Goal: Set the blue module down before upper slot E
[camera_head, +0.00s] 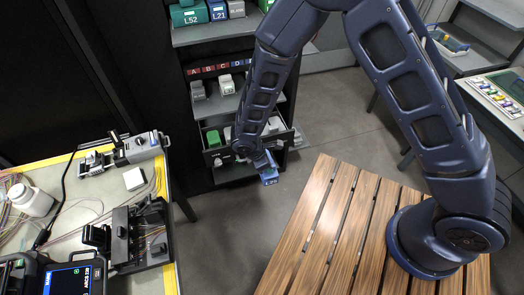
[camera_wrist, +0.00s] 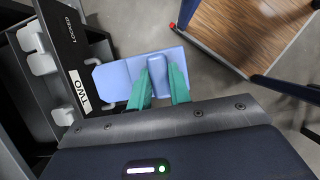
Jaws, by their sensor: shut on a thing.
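My gripper (camera_wrist: 162,80) is shut on the blue module (camera_wrist: 115,82); its green fingers clasp the module's raised grip in the wrist view. In the head view the blue module (camera_head: 269,178) hangs below my gripper in the air, in front of the rack's open drawer. Its label is too small to read surely. The upper shelf (camera_head: 212,105) has a strip of red and blue letter tags (camera_head: 215,69). The right end of the strip, by slot E, is close to my forearm and hard to read.
A grey module (camera_head: 198,90) and a white-green module (camera_head: 226,85) stand on the upper shelf. The open drawer, its front (camera_wrist: 68,45) marked TWO and LOCKED, holds white pieces. A slatted wooden top (camera_head: 325,220) and a splicing bench (camera_head: 60,185) flank open floor.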

